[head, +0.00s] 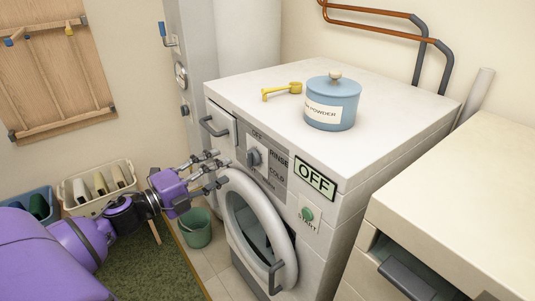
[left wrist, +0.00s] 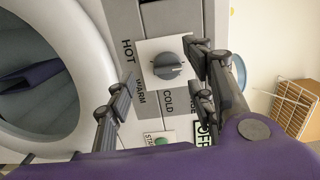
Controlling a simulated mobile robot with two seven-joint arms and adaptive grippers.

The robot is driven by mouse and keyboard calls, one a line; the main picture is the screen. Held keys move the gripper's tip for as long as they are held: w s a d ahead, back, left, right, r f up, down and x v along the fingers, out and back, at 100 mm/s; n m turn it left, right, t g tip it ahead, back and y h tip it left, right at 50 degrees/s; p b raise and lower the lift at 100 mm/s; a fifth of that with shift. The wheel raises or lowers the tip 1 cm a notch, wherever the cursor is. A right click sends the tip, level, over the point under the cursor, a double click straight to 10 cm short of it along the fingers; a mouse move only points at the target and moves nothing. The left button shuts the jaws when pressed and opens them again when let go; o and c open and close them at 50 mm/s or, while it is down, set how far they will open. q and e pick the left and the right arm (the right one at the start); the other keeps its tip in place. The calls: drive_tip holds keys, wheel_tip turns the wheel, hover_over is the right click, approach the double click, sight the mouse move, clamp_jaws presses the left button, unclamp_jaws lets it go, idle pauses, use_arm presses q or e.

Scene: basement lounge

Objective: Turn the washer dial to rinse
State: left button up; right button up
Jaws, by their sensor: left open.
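The washer dial (head: 254,157) is a grey round knob on a white plate on the washer's (head: 225,105) front panel. In the left wrist view the dial (left wrist: 168,65) has a pale mark pointing right; HOT, WARM and COLD labels lie around it. The RINSE label (head: 279,156) is right of the dial in the head view and partly covered by a finger in the wrist view. My left gripper (head: 220,168) is open and empty, its fingers spread in front of the panel, apart from the dial.
The round washer door (head: 233,199) is below the panel. An OFF display (head: 314,179) and green START button (head: 307,214) are to the right. A blue powder tub (head: 332,108) and yellow scoop (head: 283,90) stand on top. A cabinet (head: 465,195) is at right.

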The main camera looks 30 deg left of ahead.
sight(252, 158)
use_arm(q)
drive_tip(key=shift+m+h, duration=0.6)
drive_tip(key=shift+m, duration=0.1)
drive_tip(key=x, duration=0.2)
drive_tip(key=d+x, duration=0.1)
drive_tip(key=x, duration=0.5)
drive_tip(key=shift+s+d+p, duration=0.3)
drive_tip(key=shift+d+p, duration=0.05)
drive_tip(key=shift+d, duration=0.05)
drive_tip(key=shift+f, duration=0.1)
drive_tip(key=c, duration=1)
